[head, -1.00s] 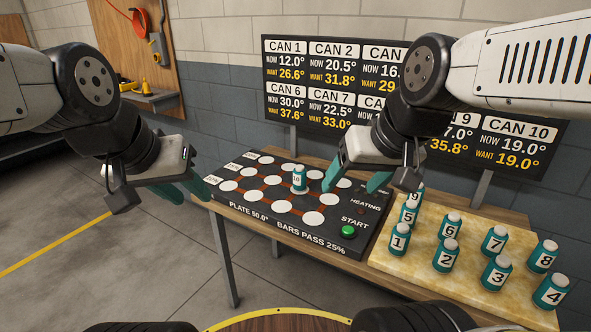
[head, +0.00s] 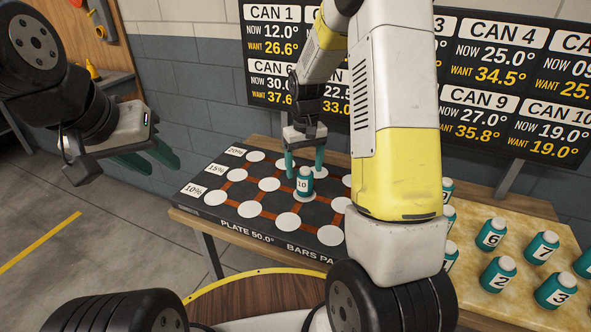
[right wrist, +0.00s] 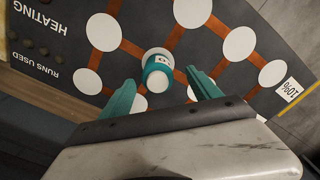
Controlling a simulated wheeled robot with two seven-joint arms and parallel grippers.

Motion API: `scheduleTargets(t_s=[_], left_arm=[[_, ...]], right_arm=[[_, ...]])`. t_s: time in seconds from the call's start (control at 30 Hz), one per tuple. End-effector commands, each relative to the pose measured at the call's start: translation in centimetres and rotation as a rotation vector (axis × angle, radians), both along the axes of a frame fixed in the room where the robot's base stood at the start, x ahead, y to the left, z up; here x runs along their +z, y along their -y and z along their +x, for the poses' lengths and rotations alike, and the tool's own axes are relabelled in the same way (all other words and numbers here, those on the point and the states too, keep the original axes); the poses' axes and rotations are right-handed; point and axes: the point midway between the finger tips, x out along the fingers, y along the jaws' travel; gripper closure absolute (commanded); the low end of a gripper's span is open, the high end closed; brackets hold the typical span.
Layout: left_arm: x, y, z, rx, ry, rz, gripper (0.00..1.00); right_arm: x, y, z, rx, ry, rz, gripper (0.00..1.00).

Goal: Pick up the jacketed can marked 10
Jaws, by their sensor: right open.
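The can marked 10 (head: 304,183) has a teal jacket, a white cap and a white number label. It stands upright on a white spot of the dark plate (head: 215,197). My right gripper (head: 304,164) is open, with its teal fingertips just behind and above the can in the head view. In the right wrist view the can (right wrist: 158,78) shows between the two spread fingers (right wrist: 164,90), near their tips, with a gap on each side. My left gripper (head: 166,170) is open and empty, in the air left of the plate.
Several numbered cans, such as can 6 (head: 490,235), stand on a yellowish board (head: 520,215) at the right. My right arm hides part of the plate and board. A temperature sign (head: 510,90) stands behind the table. The plate around can 10 holds no other visible can.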

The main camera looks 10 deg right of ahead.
Motion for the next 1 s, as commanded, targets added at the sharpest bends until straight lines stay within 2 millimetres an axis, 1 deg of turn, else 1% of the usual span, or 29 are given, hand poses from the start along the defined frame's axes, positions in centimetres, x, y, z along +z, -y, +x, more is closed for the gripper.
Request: scheduleTargets(t_s=[0.33, 0.5, 0.6, 0.7, 0.9, 0.97, 1.0], left_arm=[[0.0, 0.0, 0.0, 0.0, 0.0, 0.0, 0.64], [0.0, 0.0, 0.0, 0.0, 0.0, 0.0, 0.64], [0.0, 0.0, 0.0, 0.0, 0.0, 0.0, 0.64], [0.0, 0.0, 0.0, 0.0, 0.0, 0.0, 0.64], [0.0, 0.0, 0.0, 0.0, 0.0, 0.0, 0.64], [0.0, 0.0, 0.0, 0.0, 0.0, 0.0, 0.64], [0.0, 0.0, 0.0, 0.0, 0.0, 0.0, 0.64]], right_arm=[[-3.8, 0.2, 0.2, 0.001, -0.007, -0.002, 0.28], [-6.5, 0.4, 0.5, 0.001, -0.009, -0.003, 0.28], [-7.6, 0.4, 0.5, 0.002, -0.007, -0.002, 0.28], [-8.0, 0.4, 0.6, 0.001, -0.004, -0.002, 0.28], [-8.1, 0.4, 0.6, 0.001, -0.004, -0.002, 0.28], [-8.1, 0.4, 0.6, 0.001, -0.004, -0.002, 0.38], [-8.1, 0.4, 0.6, 0.001, -0.004, -0.002, 0.45]])
